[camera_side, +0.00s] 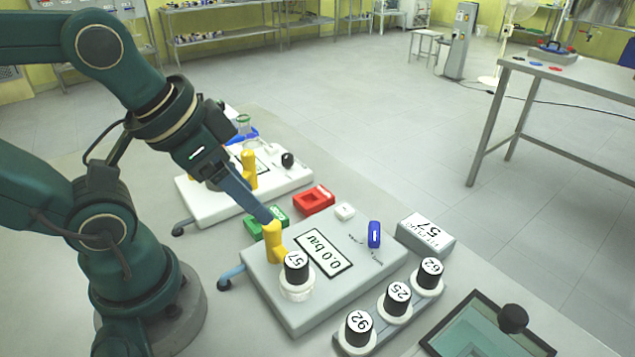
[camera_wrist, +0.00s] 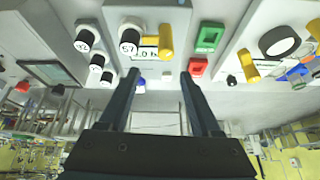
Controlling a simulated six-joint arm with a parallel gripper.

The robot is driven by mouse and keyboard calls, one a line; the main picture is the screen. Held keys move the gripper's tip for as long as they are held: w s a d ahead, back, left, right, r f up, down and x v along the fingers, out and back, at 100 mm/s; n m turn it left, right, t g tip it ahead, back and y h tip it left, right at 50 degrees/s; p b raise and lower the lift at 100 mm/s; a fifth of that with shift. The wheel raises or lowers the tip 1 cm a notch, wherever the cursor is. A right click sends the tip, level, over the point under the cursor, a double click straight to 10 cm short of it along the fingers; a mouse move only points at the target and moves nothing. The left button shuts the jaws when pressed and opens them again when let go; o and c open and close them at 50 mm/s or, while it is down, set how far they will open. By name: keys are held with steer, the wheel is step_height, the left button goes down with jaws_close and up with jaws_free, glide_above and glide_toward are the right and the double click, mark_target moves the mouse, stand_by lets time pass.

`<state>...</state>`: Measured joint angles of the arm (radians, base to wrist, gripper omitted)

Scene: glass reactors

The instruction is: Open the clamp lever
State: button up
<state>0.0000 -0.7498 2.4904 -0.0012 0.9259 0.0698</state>
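My gripper (camera_side: 268,214) reaches down and right, its tips close to the top of the near yellow post (camera_side: 275,242) in the side view. In the wrist view my gripper (camera_wrist: 160,74) is open, its two fingers apart with nothing between the tips. The yellow post (camera_wrist: 166,42) shows just beyond the tips there. A blue lever arm with a dark knob (camera_side: 228,277) sticks out at the base's left. I cannot tell which part is the clamp lever. Contact with the post is unclear.
A display reading 0.0 bar (camera_side: 324,252) and an upright blue part (camera_side: 375,235) are on the near base. A rack holds caps 92, 25 (camera_side: 398,292) and 62. Red (camera_side: 314,199) and green (camera_side: 262,224) blocks lie between this base and a second station (camera_side: 290,182).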

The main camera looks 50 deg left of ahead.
mark_target(278, 248)
steer(key=m+g, duration=0.1)
steer(key=w+m+g, duration=0.1)
steer(key=m, duration=0.1)
steer(key=w+m+g, duration=0.1)
steer(key=shift+a+r+g, duration=0.15)
steer(key=shift+a+g, duration=0.15)
steer(key=shift+g, duration=0.1)
steer(key=shift+w+a+f+m+g, duration=0.2)
steer(key=shift+w+f+m+g, duration=0.25)
steer(key=shift+w+g, duration=0.2)
steer(key=shift+w+a+f+g, duration=0.1)
steer(key=shift+f+g, duration=0.15)
steer(key=shift+f, duration=2.8)
jaws_close()
